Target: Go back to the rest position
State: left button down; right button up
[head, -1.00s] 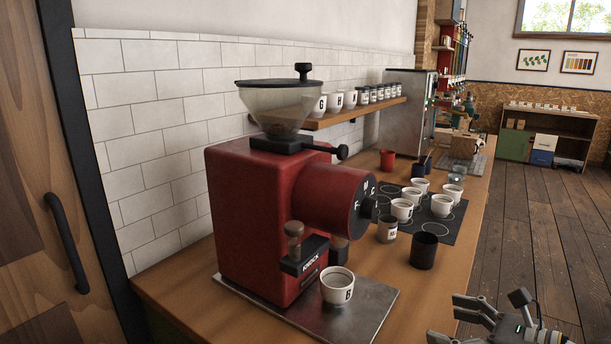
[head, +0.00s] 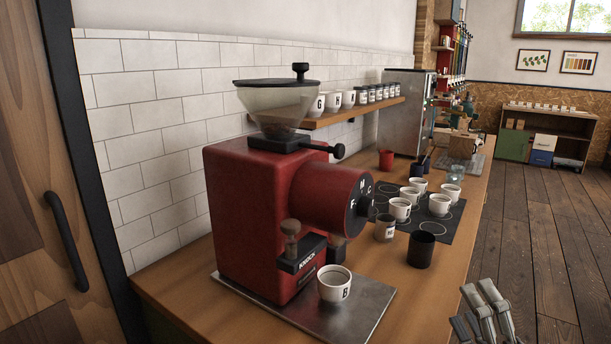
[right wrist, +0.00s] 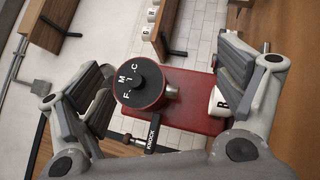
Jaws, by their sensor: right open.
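My right gripper (head: 484,312) is at the lower right of the head view, in front of the counter's front edge, with its fingers pointing up. In the right wrist view its two fingers (right wrist: 165,85) stand wide apart with nothing held between them. Beyond them show the red grinder (right wrist: 190,112) and part of a white cup (right wrist: 219,103). In the head view the red grinder (head: 250,215) stands on the counter, with the white cup (head: 334,284) marked with a letter on the metal tray (head: 365,300) below its spout. My left gripper is not in view.
A dark mat (head: 455,219) with several white cups lies on the wooden counter (head: 400,285). A black cup (head: 421,249) and a labelled grey cup (head: 385,227) stand near it. A wall shelf (head: 352,113) holds cups and jars. The floor (head: 545,240) at right looks clear.

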jog(key=s+d+f+m+g+h, duration=0.2)
jog(key=s+f+m+g+h, duration=0.15)
jog(key=f+m, duration=0.45)
jog(key=s+d+f+m+g+h, duration=0.2)
jog(key=s+f+m+g+h, duration=0.15)
jog(key=f+m, duration=0.4)
jog(key=s+a+f+m+g+y, duration=0.2)
jog(key=s+a+f+g, duration=0.35)
jog(key=s+f, duration=0.2)
jog(key=s+a+f+m+g+y, duration=0.25)
jog(key=s+a+f+g, duration=0.3)
jog(key=s, duration=0.35)
notch_tip(320, 180, down, 25)
jog(key=s+g, duration=0.1)
jog(key=s, duration=0.1)
jog(key=s+d+f+g+p, duration=0.1)
jog(key=s+d+f, duration=0.1)
jog(key=s+f, duration=1.4)
jog(key=shift+s+d+f+h+p, duration=0.15)
jog(key=shift+s+d+h+p, duration=0.15)
jog(key=shift+s+h+p, duration=0.2)
